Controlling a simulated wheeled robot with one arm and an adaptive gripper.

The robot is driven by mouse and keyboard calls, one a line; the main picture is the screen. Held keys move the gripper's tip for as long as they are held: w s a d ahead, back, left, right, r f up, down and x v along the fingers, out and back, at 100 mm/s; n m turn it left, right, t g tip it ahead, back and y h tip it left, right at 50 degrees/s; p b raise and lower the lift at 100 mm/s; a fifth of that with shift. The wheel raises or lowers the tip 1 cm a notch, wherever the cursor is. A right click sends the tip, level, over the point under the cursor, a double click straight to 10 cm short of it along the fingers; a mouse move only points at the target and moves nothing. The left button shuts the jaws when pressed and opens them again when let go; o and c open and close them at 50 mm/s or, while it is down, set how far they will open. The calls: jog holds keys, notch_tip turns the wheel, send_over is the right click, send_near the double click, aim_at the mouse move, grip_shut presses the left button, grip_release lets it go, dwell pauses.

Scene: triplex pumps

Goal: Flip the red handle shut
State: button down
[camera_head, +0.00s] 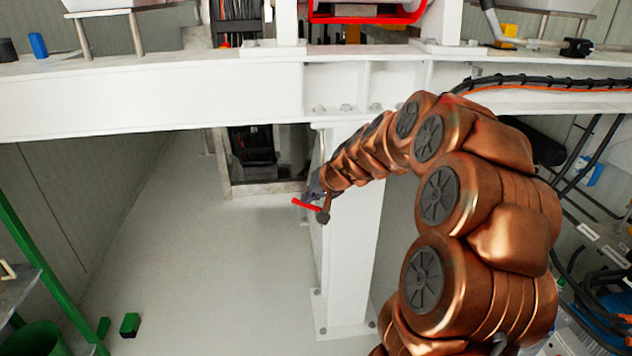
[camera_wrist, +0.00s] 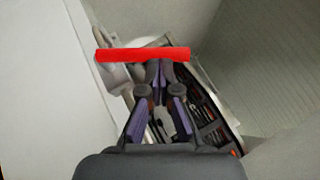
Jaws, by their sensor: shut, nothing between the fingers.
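The red handle (camera_head: 307,205) sticks out to the left beside the white post in the head view. In the wrist view the red handle (camera_wrist: 130,54) is a bar lying nearly level across the picture, just past my fingertips. A pale grey fitting (camera_wrist: 112,74) shows behind its left part. My gripper (camera_wrist: 160,66) is shut and empty, its purple-grey fingers pointing at the right half of the bar. I cannot tell whether the tips touch it. In the head view my gripper (camera_head: 316,187) is small and partly hidden beside the post.
The white post (camera_head: 352,255) stands right of the handle, under a long white beam (camera_head: 150,98). A dark box with cables (camera_wrist: 212,122) lies beyond my fingers in the wrist view. The floor left of the post is open, with a green block (camera_head: 130,324) at lower left.

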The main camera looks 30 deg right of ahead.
jog(key=shift+w+a+f+n+g+h+p, duration=0.25)
jog(key=shift+a+f+n+g+h+p, duration=0.25)
jog(key=shift+h+p, duration=0.65)
jog(key=shift+w+a+f+n+g+h+p, duration=0.25)
jog(key=shift+a+f+h+p, duration=0.4)
jog(key=shift+p, duration=0.85)
jog(key=shift+a+f+p, duration=0.1)
jog(key=shift+f+p, duration=0.35)
jog(key=shift+p, duration=0.1)
jog(key=p, duration=0.3)
send_near(300, 204)
jog(key=shift+w+a+f, duration=0.2)
jog(key=shift+w+a, duration=0.1)
jog(key=shift+a, duration=0.15)
jog(key=shift+a, duration=0.1)
